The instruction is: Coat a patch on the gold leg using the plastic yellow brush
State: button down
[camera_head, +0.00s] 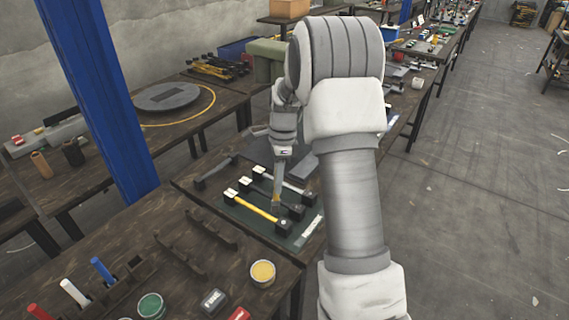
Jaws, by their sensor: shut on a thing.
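The gold leg (250,206) is a yellow-gold rod. It lies across dark end blocks on a dark green mat (258,226), beside a dark rod and a silver rod (285,183). My gripper (280,158) hangs above the mat, pointing down. It is shut on a slim tan-grey tool, which I take to be the brush (277,188). The brush points down, with its tip close to the right part of the gold leg. I cannot tell whether it touches. The jaws are small in view, and the brush's yellow colour is not clear.
A yellow-topped can (262,271), a green-topped can (151,306) and a rack with red, white and blue handles (102,270) stand at the front. A blue post (98,95) rises at left. The right floor is open.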

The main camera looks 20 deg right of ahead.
jog(key=s+a+g+y, duration=0.1)
jog(key=s+a+y, duration=0.1)
jog(key=s+a, duration=0.7)
notch_tip(320, 180, down, 6)
jog(key=s+d+b, duration=0.2)
jog(key=b, duration=0.2)
jog(key=shift+b, duration=0.35)
jog(key=shift+s+f, duration=0.1)
jog(key=shift+f, duration=0.6)
dwell(1.7)
notch_tip(320, 180, up, 7)
jog(key=p, duration=0.6)
jog(key=shift+a, duration=0.1)
dwell(0.8)
